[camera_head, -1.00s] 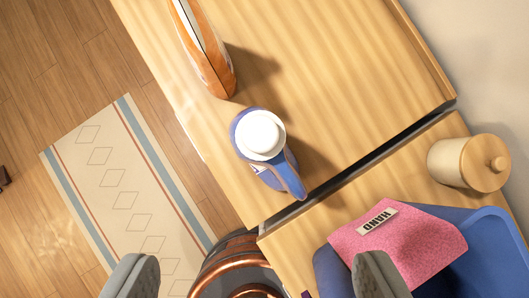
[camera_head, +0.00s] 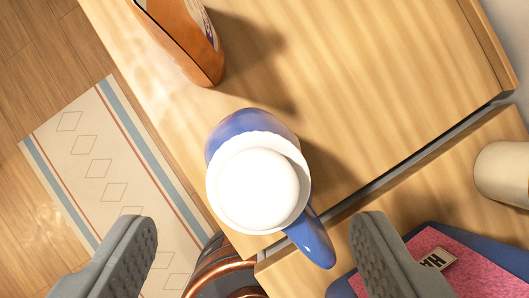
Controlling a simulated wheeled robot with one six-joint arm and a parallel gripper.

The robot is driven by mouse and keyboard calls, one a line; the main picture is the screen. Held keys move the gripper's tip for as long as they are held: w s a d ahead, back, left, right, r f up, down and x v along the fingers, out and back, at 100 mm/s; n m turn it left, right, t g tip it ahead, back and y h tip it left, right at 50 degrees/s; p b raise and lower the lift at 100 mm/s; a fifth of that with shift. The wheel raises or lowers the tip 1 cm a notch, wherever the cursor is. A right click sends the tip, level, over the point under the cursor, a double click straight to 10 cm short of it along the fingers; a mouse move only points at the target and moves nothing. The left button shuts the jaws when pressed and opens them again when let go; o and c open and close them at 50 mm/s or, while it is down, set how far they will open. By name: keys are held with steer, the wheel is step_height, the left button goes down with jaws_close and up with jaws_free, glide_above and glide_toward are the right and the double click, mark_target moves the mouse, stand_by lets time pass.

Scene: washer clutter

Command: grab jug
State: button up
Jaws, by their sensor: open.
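The jug (camera_head: 252,122) is blue with a round white cap (camera_head: 258,188) and a blue handle (camera_head: 311,240) that points to the lower right. It stands on the wooden top, seen from above. My gripper (camera_head: 255,232) is open and empty. Its two grey fingers show at the lower left and lower right, with the jug ahead of and between them in the picture. No finger appears to touch the jug. The cap hides much of the jug's body.
An orange bag (camera_head: 185,40) stands above and left of the jug. A copper-ringed washer (camera_head: 228,270) shows below. The wooden top (camera_head: 390,80) is clear to the upper right.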

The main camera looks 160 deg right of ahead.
mark_target(255, 223)
steer(key=x, duration=0.5)
steer(key=shift+r, duration=0.15)
jaws_close()
